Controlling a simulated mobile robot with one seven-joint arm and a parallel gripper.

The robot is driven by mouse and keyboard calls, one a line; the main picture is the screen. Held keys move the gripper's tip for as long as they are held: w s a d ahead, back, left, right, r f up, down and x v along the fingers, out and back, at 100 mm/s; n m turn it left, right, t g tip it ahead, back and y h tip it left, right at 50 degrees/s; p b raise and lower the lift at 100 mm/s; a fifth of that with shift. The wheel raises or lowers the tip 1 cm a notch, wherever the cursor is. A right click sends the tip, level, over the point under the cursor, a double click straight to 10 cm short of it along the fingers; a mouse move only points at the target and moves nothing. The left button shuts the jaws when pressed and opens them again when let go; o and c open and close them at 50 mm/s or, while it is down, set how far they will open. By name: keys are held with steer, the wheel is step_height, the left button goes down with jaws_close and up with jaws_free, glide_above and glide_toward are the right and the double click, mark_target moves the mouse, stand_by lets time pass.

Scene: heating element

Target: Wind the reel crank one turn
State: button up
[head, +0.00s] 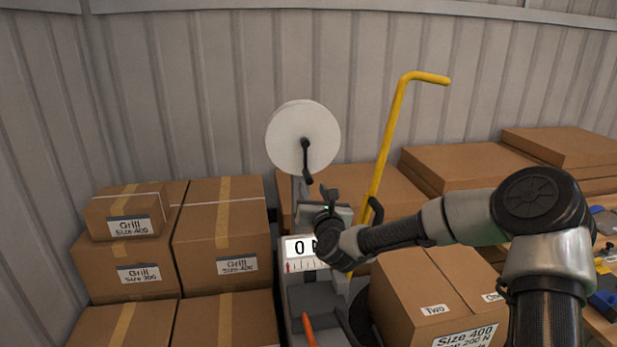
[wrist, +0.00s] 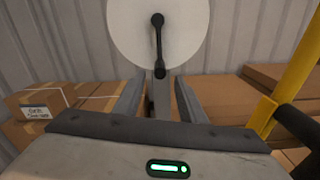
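The reel is a white disc (head: 284,137) standing upright against the wall, and it fills the upper middle of the wrist view (wrist: 125,30). Its black crank (head: 306,157) hangs straight down from the hub, with the handle at the lower end. In the wrist view the crank (wrist: 157,42) is centred, and its handle end shows just beyond the gap between my fingertips. My gripper (head: 329,194) is below and slightly right of the handle in the head view. In the wrist view my gripper (wrist: 160,84) has its fingers apart with nothing held between them.
Below the reel stands a grey device with a display (head: 300,248) reading 0, partly hidden by my wrist. A yellow bent handle bar (head: 388,140) rises right of the reel. Cardboard boxes (head: 222,235) stack on the left, and more boxes (head: 430,290) on the right.

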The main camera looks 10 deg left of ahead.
mark_target(308, 179)
steer(key=p+x, duration=0.1)
steer(key=x, duration=0.6)
steer(key=shift+w+a, duration=0.1)
steer(key=shift+w, duration=0.15)
jaws_close()
